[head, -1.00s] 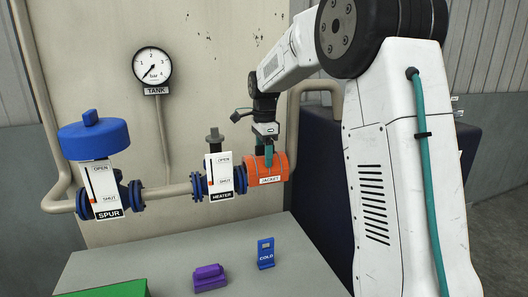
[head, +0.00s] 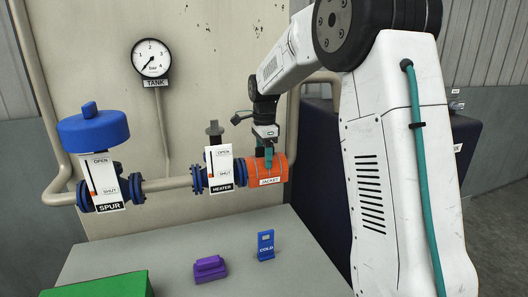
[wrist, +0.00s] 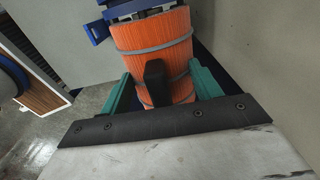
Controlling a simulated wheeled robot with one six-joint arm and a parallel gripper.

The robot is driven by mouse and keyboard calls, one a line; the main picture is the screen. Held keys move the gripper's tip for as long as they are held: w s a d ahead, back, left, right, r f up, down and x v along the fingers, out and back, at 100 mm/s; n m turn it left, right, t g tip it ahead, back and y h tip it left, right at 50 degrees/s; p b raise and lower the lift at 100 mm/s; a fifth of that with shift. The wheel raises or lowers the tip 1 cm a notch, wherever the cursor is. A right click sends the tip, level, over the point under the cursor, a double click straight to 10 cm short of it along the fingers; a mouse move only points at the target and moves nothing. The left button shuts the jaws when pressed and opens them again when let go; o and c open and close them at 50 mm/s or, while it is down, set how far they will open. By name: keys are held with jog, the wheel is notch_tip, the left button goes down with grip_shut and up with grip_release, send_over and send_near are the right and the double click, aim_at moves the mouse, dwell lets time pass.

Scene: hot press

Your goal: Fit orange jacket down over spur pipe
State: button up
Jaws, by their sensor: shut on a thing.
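The orange jacket (head: 268,172) carries a white JACKET label and sits at the right end of the pipe run, just right of the heater valve. It also shows in the wrist view (wrist: 153,43), with grey bands around it and a dark tab on its near side. My gripper (head: 265,158) is at the jacket from above. In the wrist view its teal fingers (wrist: 155,93) stand on both sides of the jacket's dark tab. The pipe under the jacket is hidden, and I cannot tell how fully the jacket sits around it. The spur valve (head: 104,182) with its blue cap is at the left.
The heater valve (head: 221,172) and its blue flanges adjoin the jacket on the left. Below are a grey bench (head: 225,275), a blue COLD tag (head: 265,246), a purple block (head: 210,269) and a green box (head: 105,287). A TANK gauge (head: 151,58) hangs on the panel.

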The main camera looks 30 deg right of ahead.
jog(key=o, duration=1.2)
jog(key=shift+c, duration=0.2)
jog(key=shift+r, duration=4.5)
